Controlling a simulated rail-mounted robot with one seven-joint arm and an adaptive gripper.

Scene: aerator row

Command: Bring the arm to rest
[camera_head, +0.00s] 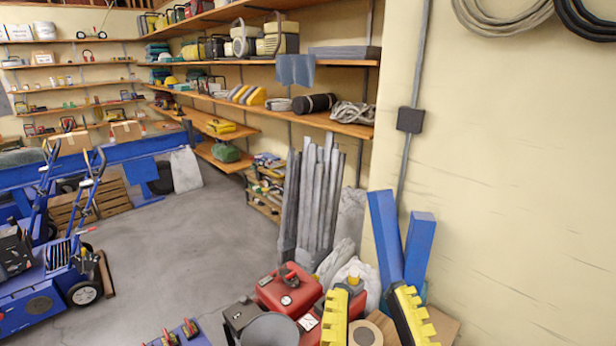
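Aerator-like blue machines (45,285) stand at the left on clear grey floor (170,245). Grey posts (310,205) and blue bars (385,235) lean near the walls. Loaded shelves (350,128) jut out above.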

